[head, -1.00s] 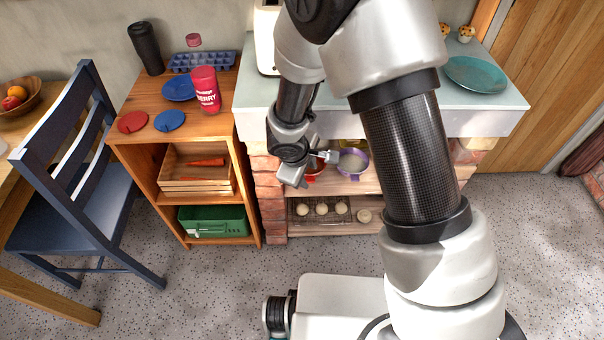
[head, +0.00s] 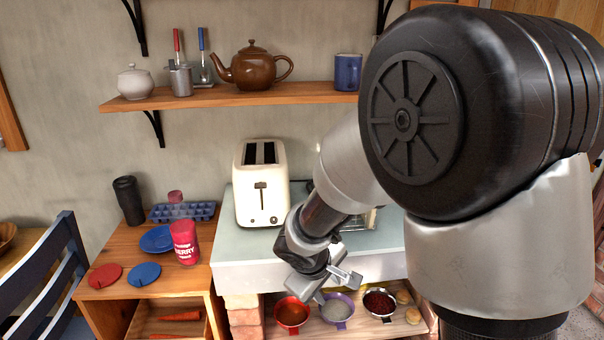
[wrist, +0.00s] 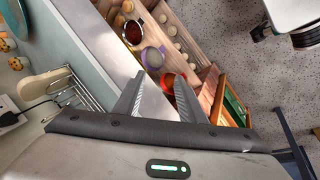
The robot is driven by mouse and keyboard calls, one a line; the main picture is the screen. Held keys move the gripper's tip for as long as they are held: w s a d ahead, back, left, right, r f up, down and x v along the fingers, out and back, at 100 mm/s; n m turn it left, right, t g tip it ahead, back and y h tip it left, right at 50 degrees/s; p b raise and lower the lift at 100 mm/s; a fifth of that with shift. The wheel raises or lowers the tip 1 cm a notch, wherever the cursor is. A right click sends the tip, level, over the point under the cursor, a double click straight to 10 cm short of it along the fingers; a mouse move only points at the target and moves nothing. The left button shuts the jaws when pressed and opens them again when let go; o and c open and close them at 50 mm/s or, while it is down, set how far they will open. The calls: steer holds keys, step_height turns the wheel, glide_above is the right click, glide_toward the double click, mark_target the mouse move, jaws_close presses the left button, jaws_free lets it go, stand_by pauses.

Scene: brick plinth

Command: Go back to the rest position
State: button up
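My gripper (head: 336,287) is open and empty, in front of the counter's front edge in the head view. Its two fingers point down, with a clear gap between them. The wrist view also shows the two parted fingers (wrist: 160,76), with nothing between them. Below them lie the lower shelf and its bowls, apart from the fingers. My arm covers much of the right half of the head view and hides part of the counter.
A white toaster (head: 262,186) stands on the counter (head: 232,245) close to my arm. Below are a red bowl (head: 291,315), a purple-rimmed bowl (head: 337,311) and a bowl of dark red food (head: 379,303). A wall shelf (head: 215,97) holds a brown teapot (head: 253,68). Floor (wrist: 235,50) is partly clear.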

steer(key=s+d+r+m, duration=0.5)
steer(key=s+d+r, duration=0.25)
steer(key=r, duration=0.45)
steer(key=s+d+r+m+t+y, duration=0.1)
steer(key=s+r+m, duration=0.15)
steer(key=s, duration=0.35)
steer(key=s+r+m+y, duration=0.2)
steer(key=s+r, duration=0.2)
steer(key=s, duration=0.3)
step_height(320, 180, up, 15)
steer(key=p, duration=1.5)
steer(key=shift+w, duration=0.3)
steer(key=shift+n, duration=0.25)
